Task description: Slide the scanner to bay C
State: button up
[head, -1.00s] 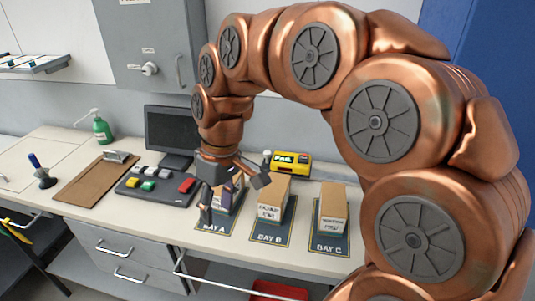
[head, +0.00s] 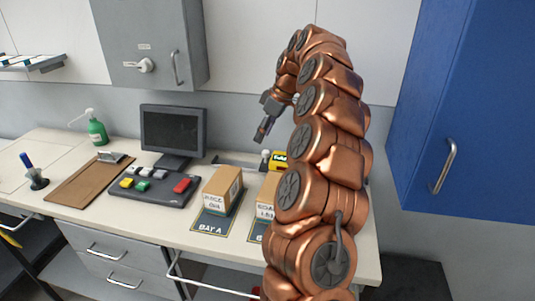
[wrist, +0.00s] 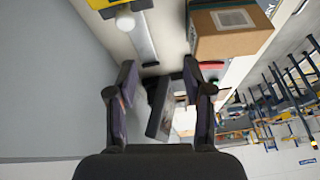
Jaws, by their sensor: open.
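A yellow and black device (head: 279,159), seemingly the scanner, stands at the back of the counter behind bay B, its right part hidden by my arm. A pale round knob (head: 265,155) is at its left. In the wrist view, the yellow device (wrist: 98,4) is cut off at the top edge, with the knob (wrist: 125,21) beside it. A grey rail (head: 234,164) runs left from there. My gripper (head: 262,133) is open and empty, raised above and apart from the device. Bay C is hidden behind my arm.
Cartons stand on bay A (head: 222,186) and bay B (head: 268,191). A monitor (head: 172,128), a button panel (head: 153,190), a clipboard (head: 88,182) and a green bottle (head: 97,131) are to the left. A blue cabinet (head: 465,100) is at right.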

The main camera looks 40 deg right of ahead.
send_near(267, 151)
jog(key=shift+a+f+h, duration=0.3)
jog(key=shift+a+f, duration=0.25)
jog(key=shift+f, duration=0.25)
jog(key=shift+p+x, duration=1.1)
jog(key=shift+x, duration=2.7)
jog(key=shift+w, duration=0.15)
grip_shut()
